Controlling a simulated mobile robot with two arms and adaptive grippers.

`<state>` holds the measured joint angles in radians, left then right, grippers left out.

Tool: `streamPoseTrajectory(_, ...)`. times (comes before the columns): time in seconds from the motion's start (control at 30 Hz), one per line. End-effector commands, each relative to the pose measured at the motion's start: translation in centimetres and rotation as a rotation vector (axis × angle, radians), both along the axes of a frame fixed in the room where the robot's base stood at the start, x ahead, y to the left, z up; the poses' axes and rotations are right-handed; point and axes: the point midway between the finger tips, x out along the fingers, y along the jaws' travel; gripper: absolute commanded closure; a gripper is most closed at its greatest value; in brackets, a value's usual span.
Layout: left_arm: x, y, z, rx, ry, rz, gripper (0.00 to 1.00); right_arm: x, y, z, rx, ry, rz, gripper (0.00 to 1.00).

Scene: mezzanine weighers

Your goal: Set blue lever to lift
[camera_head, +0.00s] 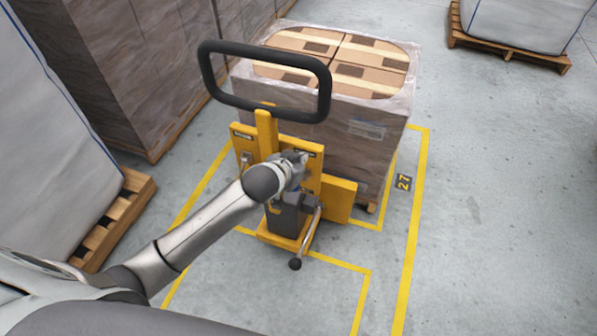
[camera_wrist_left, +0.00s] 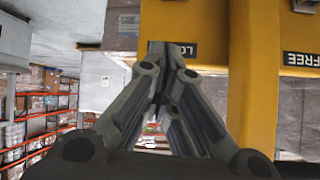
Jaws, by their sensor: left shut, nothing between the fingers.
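A yellow pallet truck (camera_head: 265,133) with a black loop handle stands in front of a wrapped load. My left gripper (camera_head: 301,158) is shut and empty at its yellow front panel, right of the mast. In the left wrist view the gripper's fingertips (camera_wrist_left: 158,48) are together, partly covering a black label (camera_wrist_left: 188,50) that begins "LO". A second label (camera_wrist_left: 301,59) reads "FREE" on the yellow panel to the right. My right gripper is not in view.
A metal pedal bar with a black knob (camera_head: 295,264) sticks out low at the front. Wrapped cartons (camera_head: 365,150) stand behind the truck. A pallet with a white bag (camera_head: 118,215) is at left.

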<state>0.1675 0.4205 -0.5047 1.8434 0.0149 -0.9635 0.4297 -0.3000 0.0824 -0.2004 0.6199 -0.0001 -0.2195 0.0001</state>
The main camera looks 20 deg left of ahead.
Motion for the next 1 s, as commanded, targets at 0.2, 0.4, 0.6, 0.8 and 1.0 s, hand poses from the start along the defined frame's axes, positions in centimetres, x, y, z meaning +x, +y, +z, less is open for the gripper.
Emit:
streamPoseTrajectory(0.2,2.7,-0.3,-2.0,0.001,0.0,0.001,1.0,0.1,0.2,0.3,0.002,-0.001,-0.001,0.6)
streamPoseTrajectory(0.4,4.0,-0.4,-3.8,0.002,0.005,0.0,1.0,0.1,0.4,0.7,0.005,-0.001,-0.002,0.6)
streamPoseTrajectory(0.6,1.7,0.2,-5.0,0.001,0.002,-0.001,1.0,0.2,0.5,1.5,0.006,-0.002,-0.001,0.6)
streamPoseTrajectory(0.8,1.1,0.4,-5.6,-0.001,-0.001,-0.001,1.0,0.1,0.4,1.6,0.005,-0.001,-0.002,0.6)
streamPoseTrajectory(1.0,1.1,0.4,-5.6,-0.001,-0.001,-0.001,1.0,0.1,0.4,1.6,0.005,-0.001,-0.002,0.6)
